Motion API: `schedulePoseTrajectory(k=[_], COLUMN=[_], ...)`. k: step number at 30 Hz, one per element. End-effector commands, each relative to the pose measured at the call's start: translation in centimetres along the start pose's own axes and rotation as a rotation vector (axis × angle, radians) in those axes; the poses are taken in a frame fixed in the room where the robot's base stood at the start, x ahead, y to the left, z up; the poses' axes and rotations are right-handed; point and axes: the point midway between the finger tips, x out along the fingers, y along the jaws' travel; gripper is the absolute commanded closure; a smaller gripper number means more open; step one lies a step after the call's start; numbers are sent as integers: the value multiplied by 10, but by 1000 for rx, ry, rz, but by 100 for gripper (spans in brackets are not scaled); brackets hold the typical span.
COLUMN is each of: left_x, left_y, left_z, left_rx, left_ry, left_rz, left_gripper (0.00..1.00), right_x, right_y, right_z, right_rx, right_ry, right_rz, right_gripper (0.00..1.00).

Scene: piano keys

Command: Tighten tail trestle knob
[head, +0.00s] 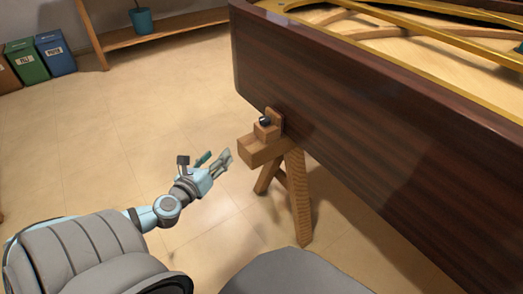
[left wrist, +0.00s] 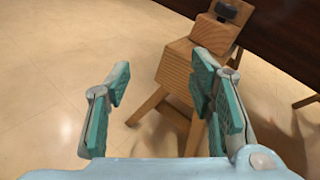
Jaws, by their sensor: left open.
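The trestle knob (head: 265,121) is small and black, on a wooden block at the end of the trestle (head: 262,150), beside the dark wooden piano case (head: 350,110). In the left wrist view the knob (left wrist: 227,12) shows at the top, beyond the right finger. My left gripper (head: 222,160) is open and empty, to the left of the trestle end and a little lower in the picture than the knob. In the left wrist view its fingers (left wrist: 160,105) are spread wide, with floor and a trestle leg between them. The right gripper is not in view.
The piano case fills the right side of the head view. Trestle legs (head: 299,200) stand below its corner. Green and blue bins (head: 55,53) and a wooden shelf (head: 165,30) are at the back left. The floor (head: 100,130) left of the trestle is clear.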

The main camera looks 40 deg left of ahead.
Motion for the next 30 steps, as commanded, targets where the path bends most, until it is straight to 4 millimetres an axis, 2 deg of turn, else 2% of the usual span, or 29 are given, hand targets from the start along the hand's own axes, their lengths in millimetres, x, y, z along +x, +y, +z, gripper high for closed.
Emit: schedulePoseTrajectory(k=[1, 3, 6, 10, 14, 18, 20, 24, 30], left_x=[2, -3, -2, 21, 58, 94, 106, 118, 129], left_y=[-23, -53, -71, -78, -87, -96, -101, -101, -104], left_z=[-2, 15, 28, 34, 41, 48, 50, 50, 49], left_rx=[116, 236, 299, 295, 283, 282, 280, 289, 291], left_ry=[-52, -116, -155, -162, -159, -153, -156, -149, -151], left_rz=[-85, -166, -203, -206, -201, -202, -206, -204, -207], left_gripper=[51, 51, 51, 51, 51, 51, 51, 51, 51], right_x=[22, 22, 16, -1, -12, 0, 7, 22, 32], right_y=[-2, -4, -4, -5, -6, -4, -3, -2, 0], right_z=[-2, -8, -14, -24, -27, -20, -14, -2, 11], right_rx=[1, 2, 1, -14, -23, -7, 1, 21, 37], right_ry=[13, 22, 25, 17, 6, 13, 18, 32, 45], right_rz=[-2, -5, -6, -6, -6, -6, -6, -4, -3], right_gripper=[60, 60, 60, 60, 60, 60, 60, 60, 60])
